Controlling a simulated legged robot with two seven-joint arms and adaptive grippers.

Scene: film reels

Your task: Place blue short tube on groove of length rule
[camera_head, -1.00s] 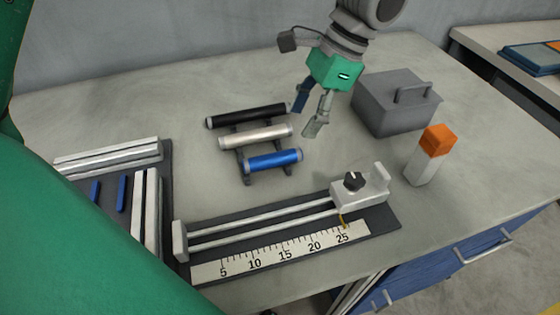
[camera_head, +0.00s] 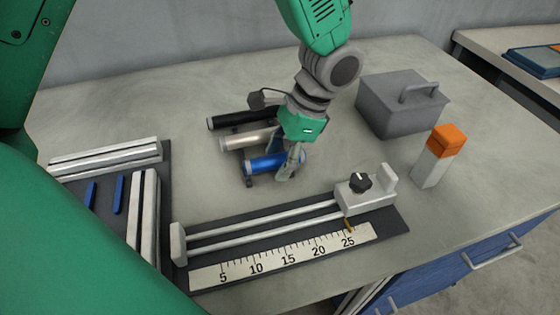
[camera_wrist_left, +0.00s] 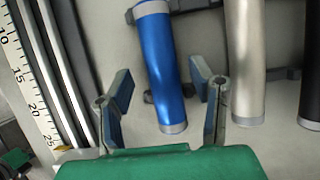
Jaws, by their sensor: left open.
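The blue short tube (camera_head: 262,163) with silver ends lies on a dark rack at the front of a row of tubes. My left gripper (camera_head: 287,163) is over its right end in the head view and hides part of it. In the left wrist view the open fingers (camera_wrist_left: 162,80) stand on either side of the blue tube (camera_wrist_left: 161,60), not closed on it. The length rule (camera_head: 282,262) lies in front, with two silver rails, a groove (camera_head: 265,228) between them, and a slider block (camera_head: 366,190) at its right. My right gripper is out of view.
A white tube (camera_head: 237,140) and a black tube (camera_head: 231,119) lie behind the blue one on the rack. A grey box (camera_head: 390,108) and an orange-topped block (camera_head: 439,155) stand at right. A rail tray (camera_head: 166,180) is at left. Bare table separates rack and rule.

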